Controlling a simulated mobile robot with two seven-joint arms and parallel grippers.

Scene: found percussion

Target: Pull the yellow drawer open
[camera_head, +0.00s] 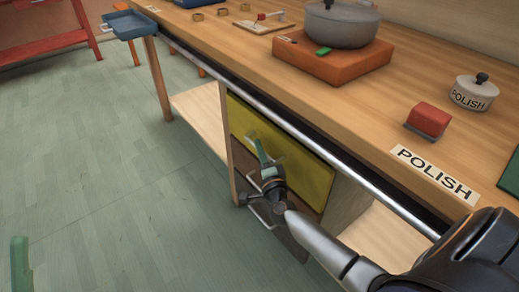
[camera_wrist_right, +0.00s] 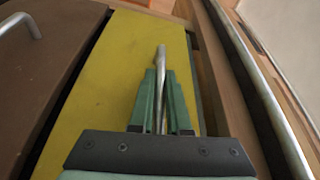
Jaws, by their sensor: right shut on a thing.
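The yellow drawer (camera_head: 308,174) is the upper drawer under the workbench. Its front looks about flush with the cabinet, and it fills the middle of the right wrist view (camera_wrist_right: 95,105). My right gripper (camera_head: 264,158) is in front of the drawer, with its green fingers shut on the metal bar handle (camera_wrist_right: 161,58). The handle's end sticks out past the fingertips in the wrist view. A green finger (camera_head: 19,264) at the lower left edge of the head view looks like part of my left gripper; the rest is out of frame.
A brown drawer (camera_wrist_right: 45,65) with its own bar handle (camera_head: 262,215) is below the yellow one. A metal rail (camera_head: 300,132) runs along the bench edge. The bench top holds a pot (camera_head: 341,24), a red block (camera_head: 429,117) and a POLISH tin (camera_head: 473,96). The floor (camera_head: 110,190) in front is clear.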

